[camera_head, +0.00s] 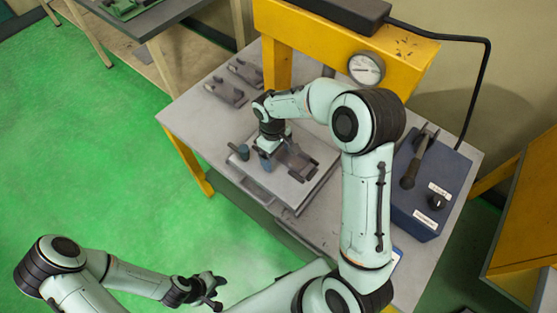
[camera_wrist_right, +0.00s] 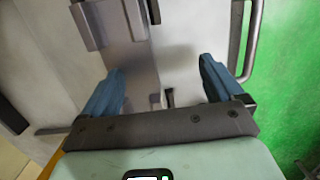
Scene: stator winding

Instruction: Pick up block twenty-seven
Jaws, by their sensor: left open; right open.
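No number reads on any part, so I cannot tell which is block twenty-seven. A grey stepped block (camera_head: 298,163) lies on the pale metal tray (camera_head: 292,194), beside my right gripper (camera_head: 254,158). In the right wrist view a grey block (camera_wrist_right: 108,22) shows at the top, beyond the blue fingertips of the gripper (camera_wrist_right: 162,80). That gripper is open, pointing down at the tray, with no block between its fingers. A small dark piece (camera_wrist_right: 168,97) shows between the finger bases. My left gripper (camera_head: 212,292) is open and empty over the green floor.
Grey clamp-like parts (camera_head: 226,93) lie at the table's back left. A yellow press frame (camera_head: 345,45) with a round gauge (camera_head: 366,68) stands behind. A blue control box (camera_head: 431,185) with a soldering-iron-like tool is on the right. The tray has raised handles (camera_wrist_right: 250,40).

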